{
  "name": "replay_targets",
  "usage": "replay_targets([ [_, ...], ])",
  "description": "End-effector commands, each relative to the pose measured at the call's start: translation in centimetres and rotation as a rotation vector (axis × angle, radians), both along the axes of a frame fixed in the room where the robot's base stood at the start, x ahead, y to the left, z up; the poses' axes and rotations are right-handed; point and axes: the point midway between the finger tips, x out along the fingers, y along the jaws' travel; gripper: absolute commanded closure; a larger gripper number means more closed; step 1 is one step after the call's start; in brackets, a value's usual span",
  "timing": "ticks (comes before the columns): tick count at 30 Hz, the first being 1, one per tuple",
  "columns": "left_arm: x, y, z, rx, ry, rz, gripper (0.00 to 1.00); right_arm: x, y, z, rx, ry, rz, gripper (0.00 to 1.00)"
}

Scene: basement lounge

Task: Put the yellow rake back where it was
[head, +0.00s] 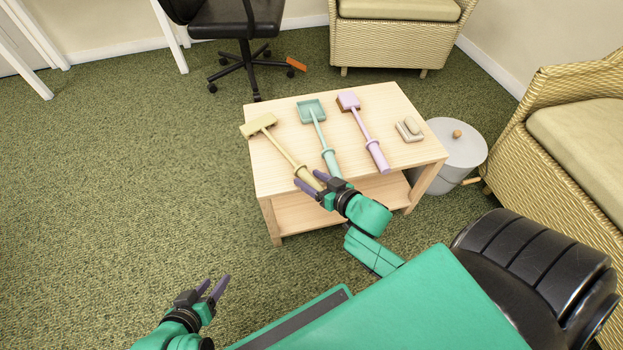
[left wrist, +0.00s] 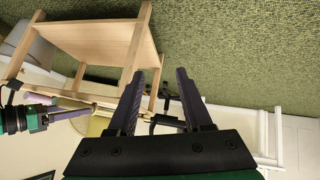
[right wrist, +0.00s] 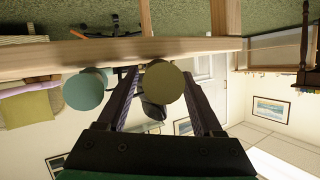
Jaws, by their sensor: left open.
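The yellow rake (head: 285,152) lies on the wooden table (head: 385,100), its head at the left edge and its handle end toward me. My right gripper (head: 314,181) is at the handle end with its fingers spread.
A teal shovel (head: 320,130) and a pink-purple shovel (head: 362,130) lie right of the rake. A small beige item (head: 409,129) is at the table's right. A grey lidded bin (head: 455,150) and a wicker chair (head: 555,130) stand to the right. Carpet at left is clear.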

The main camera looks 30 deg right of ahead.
Motion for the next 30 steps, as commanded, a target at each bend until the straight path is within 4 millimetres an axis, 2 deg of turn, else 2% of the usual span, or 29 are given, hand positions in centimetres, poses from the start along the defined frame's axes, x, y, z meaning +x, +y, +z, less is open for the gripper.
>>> replay_targets([
  [11,-0.1,0.5,0.4,0.019,0.023,-0.001,0.50,-0.6,-0.1,0.4,0.000,0.003,-0.001,0.33],
  [20,-1.6,4.1,2.8,0.145,0.197,0.007,0.50,-4.7,-1.0,2.3,0.001,0.004,-0.002,0.33],
  [30,-5.1,8.9,6.6,0.281,0.437,0.044,0.50,-10.0,-2.3,4.3,0.001,0.002,-0.001,0.33],
])
